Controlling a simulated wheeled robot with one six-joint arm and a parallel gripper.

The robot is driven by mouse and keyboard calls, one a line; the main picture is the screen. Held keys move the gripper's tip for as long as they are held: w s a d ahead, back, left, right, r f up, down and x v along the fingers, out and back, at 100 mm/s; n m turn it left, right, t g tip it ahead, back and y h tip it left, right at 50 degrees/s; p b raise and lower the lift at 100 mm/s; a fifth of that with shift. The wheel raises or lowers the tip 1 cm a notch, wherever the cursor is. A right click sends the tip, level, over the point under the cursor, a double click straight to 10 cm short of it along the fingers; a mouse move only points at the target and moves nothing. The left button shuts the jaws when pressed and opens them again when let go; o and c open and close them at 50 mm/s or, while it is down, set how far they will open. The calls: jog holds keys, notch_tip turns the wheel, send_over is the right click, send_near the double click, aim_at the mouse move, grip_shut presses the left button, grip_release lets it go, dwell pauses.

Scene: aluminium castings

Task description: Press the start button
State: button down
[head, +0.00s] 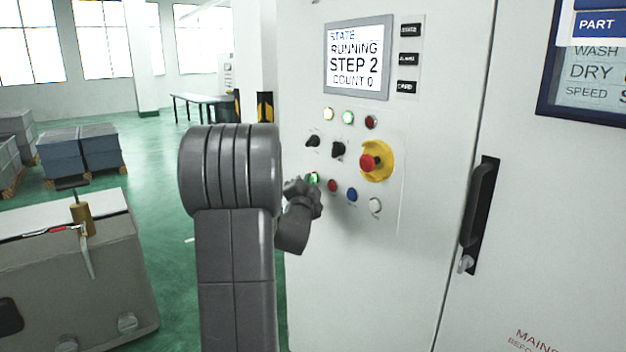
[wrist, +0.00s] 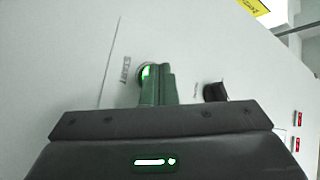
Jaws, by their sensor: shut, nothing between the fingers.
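The start button (head: 314,178) is lit green at the left end of the lower button row on the machine's panel. In the wrist view the green button (wrist: 146,72) shows beside the word START, partly hidden behind the fingers. My gripper (wrist: 158,78) is shut and empty, with its fingertips right at the button. They look to be touching it, but I cannot tell how far it is pressed in. In the head view my gripper (head: 312,186) is mostly hidden by my arm. The screen (head: 358,58) reads STATE RUNNING, STEP 2, COUNT 0.
Red (head: 332,186), blue (head: 351,194) and white (head: 375,205) buttons continue the row to the right. A red emergency stop (head: 369,163) on a yellow plate and black selector knobs (head: 338,150) sit above. A door handle (head: 479,205) stands out further right.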

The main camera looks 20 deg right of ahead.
jog(key=shift+s+a+b, duration=0.3)
jog(key=shift+a+b, duration=0.15)
jog(key=shift+a, duration=0.3)
jog(key=a, duration=0.1)
jog(key=s+a, duration=0.1)
jog(key=a, duration=0.1)
jog(key=a+b, duration=0.1)
jog(key=shift+s+a, duration=0.35)
dwell(0.5)
jog(key=p, duration=0.2)
jog(key=d+p, duration=0.1)
jog(key=p, duration=0.1)
jog(key=shift+w+d+r+p, duration=0.1)
jog(key=shift+w+r+p, duration=0.1)
jog(key=shift+w+p, duration=0.1)
jog(key=shift+p, duration=0.35)
